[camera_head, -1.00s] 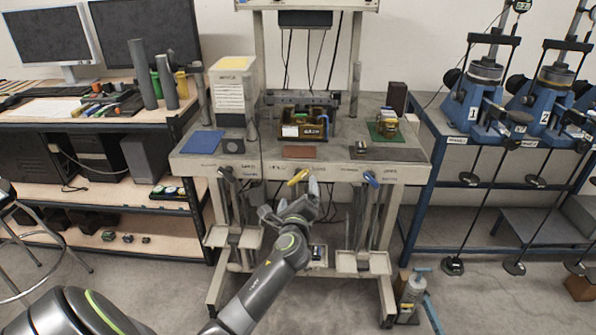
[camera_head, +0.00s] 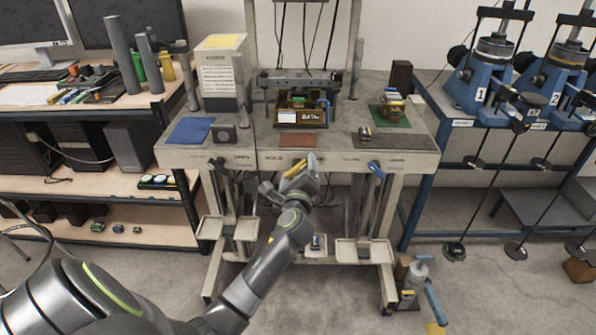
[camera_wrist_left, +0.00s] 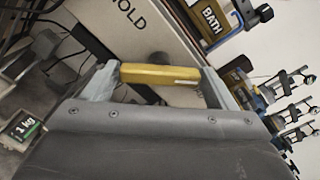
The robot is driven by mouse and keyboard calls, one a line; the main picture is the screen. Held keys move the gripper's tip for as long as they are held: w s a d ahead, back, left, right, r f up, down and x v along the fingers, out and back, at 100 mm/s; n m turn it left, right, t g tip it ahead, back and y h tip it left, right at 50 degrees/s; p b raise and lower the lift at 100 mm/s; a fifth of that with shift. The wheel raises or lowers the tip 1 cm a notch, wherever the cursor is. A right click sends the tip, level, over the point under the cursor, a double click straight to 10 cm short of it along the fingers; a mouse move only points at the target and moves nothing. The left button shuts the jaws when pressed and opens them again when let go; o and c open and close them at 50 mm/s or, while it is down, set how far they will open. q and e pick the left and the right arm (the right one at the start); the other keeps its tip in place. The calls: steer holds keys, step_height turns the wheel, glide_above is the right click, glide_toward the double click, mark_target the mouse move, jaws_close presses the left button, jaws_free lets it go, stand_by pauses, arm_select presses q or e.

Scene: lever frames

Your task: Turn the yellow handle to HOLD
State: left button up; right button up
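The yellow handle (camera_head: 295,170) is on the front edge of the grey bench, in the middle. It slants up to the right in the head view. In the left wrist view the handle (camera_wrist_left: 158,74) lies lengthwise across the gap between my left gripper's fingers (camera_wrist_left: 160,82), in front of a dark round pivot. My left gripper (camera_head: 292,181) is open at the handle, fingers spread wide; whether they touch its ends I cannot tell. The HOLD label (camera_wrist_left: 131,14) is on the bench front, up and left of the handle in the wrist view. My right gripper is not in view.
A blue handle (camera_head: 376,171) sits further right on the bench front, and another dark blue one (camera_head: 218,166) to the left. Small trays (camera_head: 345,250) hang below. A brown boxed device (camera_head: 302,112) stands on the bench above.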

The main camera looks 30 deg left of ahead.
arm_select(q)
steer(key=c, duration=0.6)
steer(key=shift+c, duration=0.2)
